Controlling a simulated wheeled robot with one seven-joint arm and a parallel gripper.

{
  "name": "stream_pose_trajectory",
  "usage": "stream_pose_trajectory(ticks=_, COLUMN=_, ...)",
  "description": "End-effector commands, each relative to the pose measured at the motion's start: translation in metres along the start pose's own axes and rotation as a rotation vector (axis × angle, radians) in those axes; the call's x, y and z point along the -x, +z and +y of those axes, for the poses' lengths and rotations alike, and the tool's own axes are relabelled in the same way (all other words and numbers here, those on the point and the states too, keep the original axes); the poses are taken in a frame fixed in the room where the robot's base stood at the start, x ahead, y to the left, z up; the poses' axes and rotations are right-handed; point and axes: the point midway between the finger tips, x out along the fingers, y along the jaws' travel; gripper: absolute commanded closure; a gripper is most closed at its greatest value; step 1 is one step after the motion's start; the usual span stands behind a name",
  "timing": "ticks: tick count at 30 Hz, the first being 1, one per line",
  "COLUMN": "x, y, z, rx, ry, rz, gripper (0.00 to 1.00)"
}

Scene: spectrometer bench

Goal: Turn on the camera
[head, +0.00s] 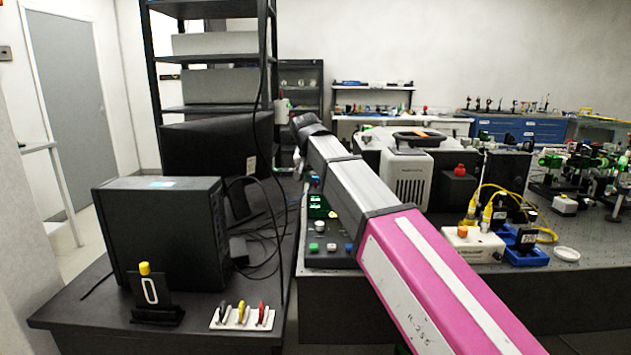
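No object is plainly recognisable as the camera. Candidates on the optical bench (590,240) are a white vented instrument (408,180) and a black box with a red knob (459,188). A dark control panel (330,258) has a small green-lit display (318,206) and coloured buttons along its front; my arm covers part of it. My arm crosses from the lower right to the upper middle, ending in a dark joint in front of the shelves. My gripper's fingers do not show.
On the left desk (60,318) stand a black computer tower (165,235), a dark monitor (215,145), a "0" sign (151,291) and a small tool rack (242,317). Loose black cables lie behind. On the bench are a white box with an orange button (472,245), blue-based parts (522,250) and yellow cables.

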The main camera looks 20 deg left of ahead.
Motion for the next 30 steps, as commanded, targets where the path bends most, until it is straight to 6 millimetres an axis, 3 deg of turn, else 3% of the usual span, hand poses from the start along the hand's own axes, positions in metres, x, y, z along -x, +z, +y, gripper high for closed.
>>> stream_pose_trajectory(ticks=6, x=-0.015, y=0.000, z=0.000, rx=0.000, ry=0.000, rz=-0.001, gripper=0.62)
stream_pose_trajectory(ticks=15, x=-0.017, y=0.000, z=0.000, rx=0.000, ry=0.000, rz=0.000, gripper=0.62)
stream_pose_trajectory(ticks=19, x=-0.017, y=0.000, z=0.000, rx=0.000, ry=0.000, rz=0.000, gripper=1.00)
stream_pose_trajectory(ticks=30, x=-0.015, y=0.006, z=0.002, rx=-0.014, ry=-0.013, rz=0.096, gripper=1.00)
